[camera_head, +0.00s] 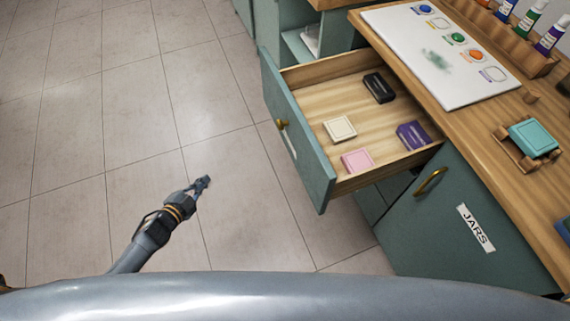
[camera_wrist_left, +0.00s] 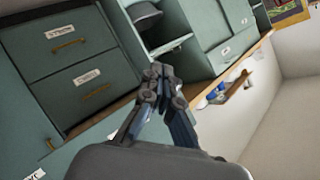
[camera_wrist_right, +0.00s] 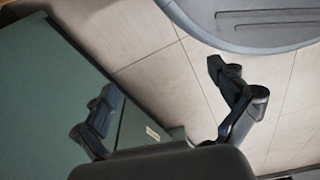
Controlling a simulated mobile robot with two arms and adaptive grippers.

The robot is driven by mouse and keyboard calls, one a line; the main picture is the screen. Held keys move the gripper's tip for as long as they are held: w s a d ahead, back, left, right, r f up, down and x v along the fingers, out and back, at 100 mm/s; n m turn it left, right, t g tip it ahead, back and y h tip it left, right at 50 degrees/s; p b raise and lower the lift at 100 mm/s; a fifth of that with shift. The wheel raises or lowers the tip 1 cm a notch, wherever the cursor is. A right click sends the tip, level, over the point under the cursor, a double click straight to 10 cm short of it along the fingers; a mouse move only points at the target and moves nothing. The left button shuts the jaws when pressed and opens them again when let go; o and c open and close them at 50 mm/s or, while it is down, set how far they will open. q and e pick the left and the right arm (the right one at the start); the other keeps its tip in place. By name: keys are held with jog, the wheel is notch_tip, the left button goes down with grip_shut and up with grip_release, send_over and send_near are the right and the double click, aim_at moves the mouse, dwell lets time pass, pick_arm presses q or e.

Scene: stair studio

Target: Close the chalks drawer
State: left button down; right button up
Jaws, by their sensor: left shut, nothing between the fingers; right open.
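A green-fronted drawer (camera_head: 299,143) stands pulled out from the cabinet in the head view. Inside lie a black box (camera_head: 379,87), a cream box (camera_head: 340,128), a pink box (camera_head: 357,160) and a purple box (camera_head: 413,135). My left gripper (camera_head: 205,181) is shut and empty over the floor, to the left of the drawer front and apart from it. It also shows in the left wrist view (camera_wrist_left: 160,70). My right gripper (camera_wrist_right: 160,85) is open beside a green panel in the right wrist view.
A wooden worktop (camera_head: 487,130) holds a white board (camera_head: 440,52), paint bottles in a rack and a teal block (camera_head: 534,137). A cabinet door labelled JARS (camera_head: 455,215) with a brass handle is below. The tiled floor (camera_head: 110,110) on the left is clear.

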pick_arm(q)
jog(key=w+d+r+m+h+b, duration=0.3)
jog(key=d+r+m+h+b, duration=0.2)
jog(key=d+r+m+h, duration=0.15)
jog(key=m+g+h+b, duration=0.5)
jog(key=m+g, duration=0.1)
jog(key=m, duration=0.5)
send_near(295, 147)
jog(key=x, duration=0.7)
jog(key=shift+s+r, duration=0.15)
pick_arm(e)
jog(key=w+f, duration=0.3)
jog(key=w, duration=0.3)
jog(key=shift+a+t, duration=0.3)
jog(key=shift+a, duration=0.15)
pick_arm(q)
jog(key=shift+d, duration=0.15)
